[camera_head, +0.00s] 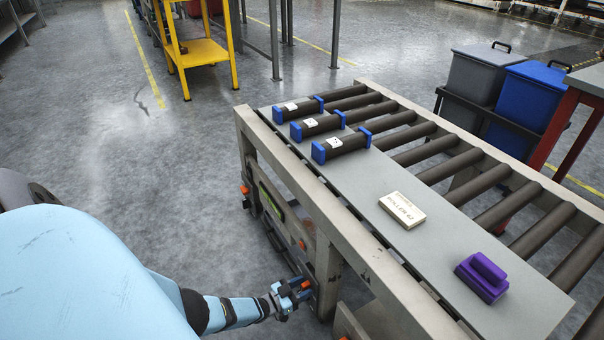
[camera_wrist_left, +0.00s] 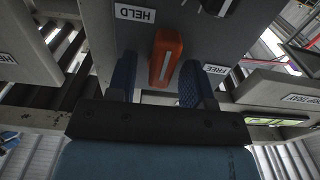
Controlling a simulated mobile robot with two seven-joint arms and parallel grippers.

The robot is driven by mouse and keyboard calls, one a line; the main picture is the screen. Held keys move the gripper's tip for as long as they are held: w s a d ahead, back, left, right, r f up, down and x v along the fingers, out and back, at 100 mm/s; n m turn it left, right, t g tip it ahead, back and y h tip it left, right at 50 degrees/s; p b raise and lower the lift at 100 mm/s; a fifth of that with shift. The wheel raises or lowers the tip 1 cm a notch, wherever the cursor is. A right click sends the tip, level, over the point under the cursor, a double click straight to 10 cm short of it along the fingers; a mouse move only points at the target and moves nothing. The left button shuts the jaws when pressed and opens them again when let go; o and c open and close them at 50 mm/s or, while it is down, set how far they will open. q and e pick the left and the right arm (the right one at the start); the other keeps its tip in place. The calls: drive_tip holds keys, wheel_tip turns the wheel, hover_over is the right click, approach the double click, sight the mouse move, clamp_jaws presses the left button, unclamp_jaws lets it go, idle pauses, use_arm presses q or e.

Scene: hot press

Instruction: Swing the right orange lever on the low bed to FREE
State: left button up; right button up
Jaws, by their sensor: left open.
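The orange lever (camera_wrist_left: 166,58) with a pale stripe shows in the left wrist view, on a grey plate. It lies between the HELD label (camera_wrist_left: 135,14) and the FREE label (camera_wrist_left: 215,69), both upside down in the picture. My left gripper (camera_wrist_left: 158,78) is open, with one blue finger on each side of the lever's near end; I cannot tell whether either touches it. In the head view my left gripper (camera_head: 288,296) is low beside the side of the low bed, and it largely hides the lever there. My right gripper is not in view.
A roller conveyor (camera_head: 400,312) stands above and right of my left gripper. Its plate holds several dark rollers with blue ends (camera_head: 340,146), a cream block (camera_head: 402,210) and a purple block (camera_head: 482,277). A yellow stand (camera_head: 203,52) is at the back. The floor at left is clear.

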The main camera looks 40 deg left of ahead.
use_arm(q)
drive_tip(key=c, duration=0.8)
drive_tip(key=shift+m, duration=0.3)
drive_tip(key=m, duration=0.3)
drive_tip(key=shift+m, duration=0.3)
drive_tip(key=m, duration=0.4)
drive_tip(key=shift+m, duration=0.3)
drive_tip(key=m, duration=0.4)
drive_tip(key=shift+a+m, duration=0.1)
drive_tip(key=shift+m, duration=2.4)
